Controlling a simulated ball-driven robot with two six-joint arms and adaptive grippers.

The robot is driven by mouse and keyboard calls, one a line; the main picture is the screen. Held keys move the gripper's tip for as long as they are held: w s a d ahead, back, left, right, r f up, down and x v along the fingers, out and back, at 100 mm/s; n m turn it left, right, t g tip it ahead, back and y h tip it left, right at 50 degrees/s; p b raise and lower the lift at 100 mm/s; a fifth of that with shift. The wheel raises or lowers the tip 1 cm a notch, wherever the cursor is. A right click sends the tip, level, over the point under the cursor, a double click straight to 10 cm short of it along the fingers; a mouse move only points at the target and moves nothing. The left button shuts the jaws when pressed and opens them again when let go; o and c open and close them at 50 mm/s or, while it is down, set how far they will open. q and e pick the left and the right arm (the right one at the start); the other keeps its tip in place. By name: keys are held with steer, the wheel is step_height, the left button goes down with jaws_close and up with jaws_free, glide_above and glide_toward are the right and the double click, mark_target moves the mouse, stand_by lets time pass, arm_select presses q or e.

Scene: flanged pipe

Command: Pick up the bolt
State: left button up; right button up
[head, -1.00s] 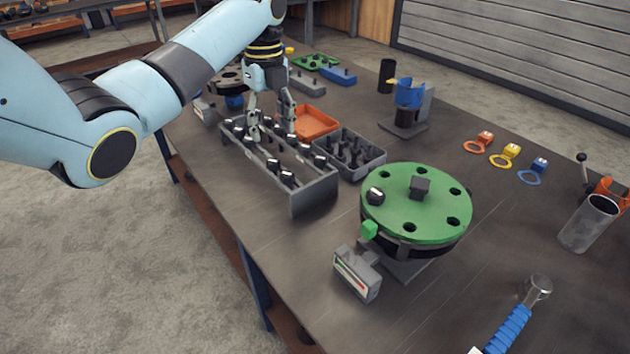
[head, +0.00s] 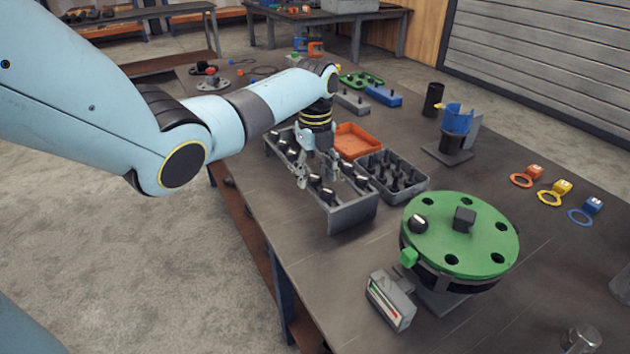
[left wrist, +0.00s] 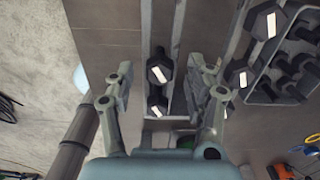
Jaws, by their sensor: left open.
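Dark bolts with pale marks stand in a long grey rack (head: 350,217) on the bench. One bolt (head: 328,195) shows near the rack's front end, another (head: 362,182) by its right side. My left gripper (head: 318,177) points down over the middle of the rack, open and empty. In the left wrist view its fingers (left wrist: 163,88) spread either side of the rack's row, with one bolt (left wrist: 159,68) between the fingertips and another (left wrist: 157,101) closer to the palm. Whether the fingers touch a bolt cannot be told. My right gripper is out of view.
A grey bin (head: 408,192) of dark bolts stands right of the rack, with an orange tray (head: 358,141) behind. A green flange (head: 485,240) with one bolt in it is at the front right. A small gauge box (head: 390,300) stands before it.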

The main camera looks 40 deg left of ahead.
arm_select(q)
steer(key=shift+f, duration=0.15)
steer(key=shift+c, duration=0.3)
jaws_close()
